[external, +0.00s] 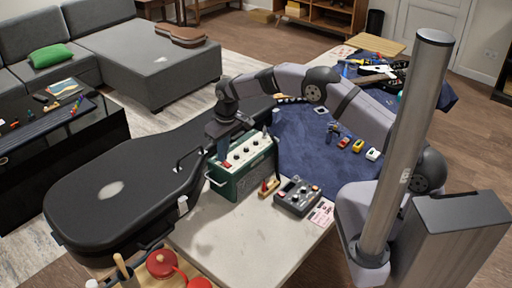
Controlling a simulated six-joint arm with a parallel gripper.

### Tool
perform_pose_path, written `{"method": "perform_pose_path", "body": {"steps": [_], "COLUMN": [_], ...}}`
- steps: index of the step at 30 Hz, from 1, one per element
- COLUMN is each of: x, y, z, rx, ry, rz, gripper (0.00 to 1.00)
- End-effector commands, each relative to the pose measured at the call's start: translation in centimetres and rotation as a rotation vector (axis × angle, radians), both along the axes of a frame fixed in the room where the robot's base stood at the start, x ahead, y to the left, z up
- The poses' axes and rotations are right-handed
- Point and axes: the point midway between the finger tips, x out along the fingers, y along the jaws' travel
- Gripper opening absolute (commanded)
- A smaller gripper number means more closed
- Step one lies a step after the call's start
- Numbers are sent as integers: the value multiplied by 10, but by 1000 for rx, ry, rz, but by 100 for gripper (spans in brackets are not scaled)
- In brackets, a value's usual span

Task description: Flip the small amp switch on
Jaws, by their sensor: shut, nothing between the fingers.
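The small green amp (243,181) stands upright on the pale worktop. Its white top panel (245,152) carries several dark knobs. A small red part (227,164) shows at the panel's left end; it is too small to tell whether it is the switch or which way it is set. My gripper (223,154) points down over that left end, with its fingers shut and empty. I cannot tell whether the fingertips touch the panel or the red part.
A black guitar case (120,195) lies close to the amp's left. A grey pedal (298,197) and a small red-and-yellow item (268,188) sit to its right. A blue mat (310,165) with small coloured items lies behind. The worktop (245,240) in front is mostly clear.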

Motion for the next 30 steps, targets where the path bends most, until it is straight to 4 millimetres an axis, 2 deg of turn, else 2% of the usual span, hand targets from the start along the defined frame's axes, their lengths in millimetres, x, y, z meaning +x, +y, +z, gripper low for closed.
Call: {"method": "perform_pose_path", "body": {"steps": [16, 30], "x": [-1, 0], "y": [-1, 0], "z": [-4, 27], "rx": [-2, -1], "ry": [2, 1], "rz": [0, 0], "gripper": [0, 0]}}
